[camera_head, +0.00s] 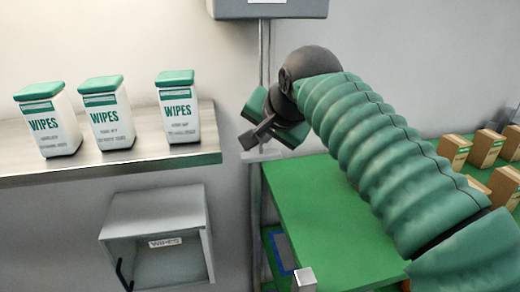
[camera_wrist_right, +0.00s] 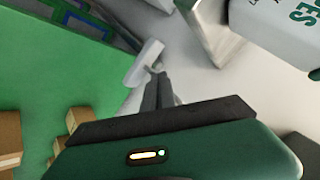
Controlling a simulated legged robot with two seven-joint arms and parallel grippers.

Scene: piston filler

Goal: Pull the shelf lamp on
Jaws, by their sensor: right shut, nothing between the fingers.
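A pale T-shaped pull handle (camera_head: 262,156) hangs below a grey box (camera_head: 268,9) at the top of the head view, near a thin vertical line on the wall. I cannot tell for sure whether this box is the shelf lamp, or whether it is lit. My right gripper (camera_head: 246,140) is shut and empty, just above the handle in the head view. In the right wrist view the handle (camera_wrist_right: 145,62) lies just past the shut fingertips (camera_wrist_right: 158,78). Contact cannot be told. My left gripper is not in view.
A metal shelf (camera_head: 100,172) at the left bears three wipes cartons (camera_head: 181,112). A grey open bin (camera_head: 165,265) is below it. A green table (camera_head: 320,215) lies under my right arm, with several brown boxes (camera_head: 484,150) at the right.

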